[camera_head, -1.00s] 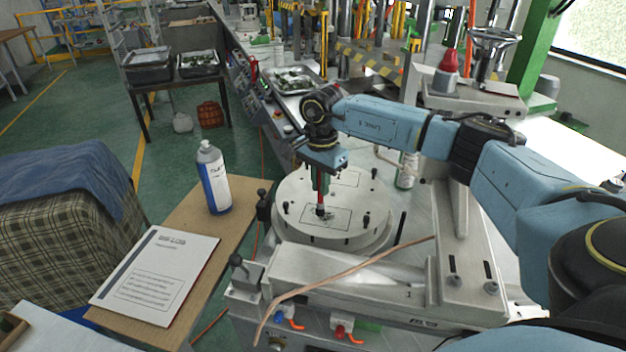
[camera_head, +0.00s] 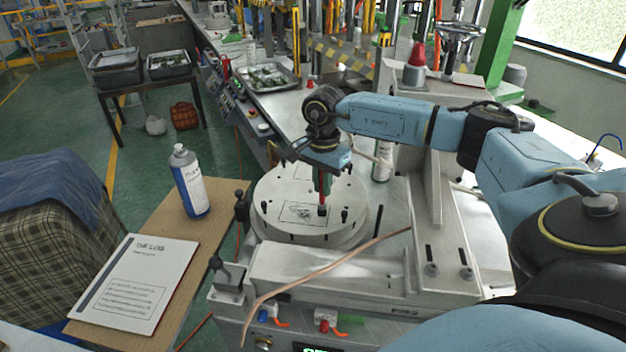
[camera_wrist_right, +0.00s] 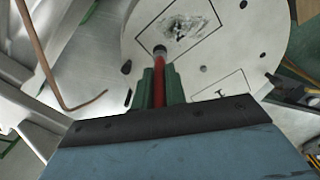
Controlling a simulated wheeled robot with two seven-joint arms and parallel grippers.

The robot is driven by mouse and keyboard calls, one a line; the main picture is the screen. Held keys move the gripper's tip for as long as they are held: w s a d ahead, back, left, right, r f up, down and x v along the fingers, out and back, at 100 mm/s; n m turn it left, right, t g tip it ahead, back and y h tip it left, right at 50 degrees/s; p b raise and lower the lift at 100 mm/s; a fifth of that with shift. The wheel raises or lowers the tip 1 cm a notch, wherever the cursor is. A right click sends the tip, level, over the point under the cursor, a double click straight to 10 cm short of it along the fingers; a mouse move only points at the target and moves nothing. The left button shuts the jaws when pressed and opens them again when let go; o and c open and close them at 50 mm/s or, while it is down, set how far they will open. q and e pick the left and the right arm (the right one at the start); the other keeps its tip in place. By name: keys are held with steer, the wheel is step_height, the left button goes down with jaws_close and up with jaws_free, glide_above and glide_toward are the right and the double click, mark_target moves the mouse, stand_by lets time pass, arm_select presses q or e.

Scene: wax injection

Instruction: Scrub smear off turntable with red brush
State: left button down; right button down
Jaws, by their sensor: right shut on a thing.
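The round pale turntable (camera_head: 272,221) sits on the machine in the middle of the head view; it also fills the top of the right wrist view (camera_wrist_right: 225,60). A dark grey smear (camera_wrist_right: 182,30) lies inside a drawn rectangle on it; in the head view the smear (camera_head: 301,212) is just left of the brush tip. My right gripper (camera_head: 322,184), with green fingers, is shut on the red brush (camera_wrist_right: 172,75). The brush points down, and its dark tip is at the rectangle beside the smear. I cannot tell whether the tip touches the surface. My left gripper is not in view.
A copper-coloured tube (camera_head: 330,268) crosses the machine's front ledge. Short dark pins stand on the turntable. A white and blue bottle (camera_head: 190,182) and a log booklet (camera_head: 135,282) are on the wooden board at left. A spray can (camera_head: 382,160) stands behind the turntable.

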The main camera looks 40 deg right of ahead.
steer(key=shift+s+d, duration=0.25)
steer(key=shift+s, duration=0.1)
steer(key=shift+w+a+b, duration=0.1)
steer(key=shift+w+a, duration=0.6)
steer(key=shift+w, duration=0.25)
steer(key=shift+w+a+b, duration=0.15)
steer(key=shift+w+a, duration=0.55)
steer(key=shift+w, duration=0.2)
steer(key=shift+w+a+b, duration=0.1)
steer(key=shift+w+a, duration=0.6)
steer(key=shift+w, duration=0.25)
steer(key=shift+w+a+b, duration=0.2)
steer(key=shift+w+a, duration=0.3)
steer(key=shift+w, duration=0.15)
steer(key=shift+w+a+b, duration=0.2)
steer(key=shift+w+a, duration=0.25)
steer(key=shift+w, duration=0.2)
steer(key=shift+r, duration=0.1)
steer(key=shift+r+p, duration=2.1)
steer(key=shift+r, duration=0.85)
step_height(320, 180, up, 3)
steer(key=shift+f+p, duration=0.1)
steer(key=shift+p, duration=1)
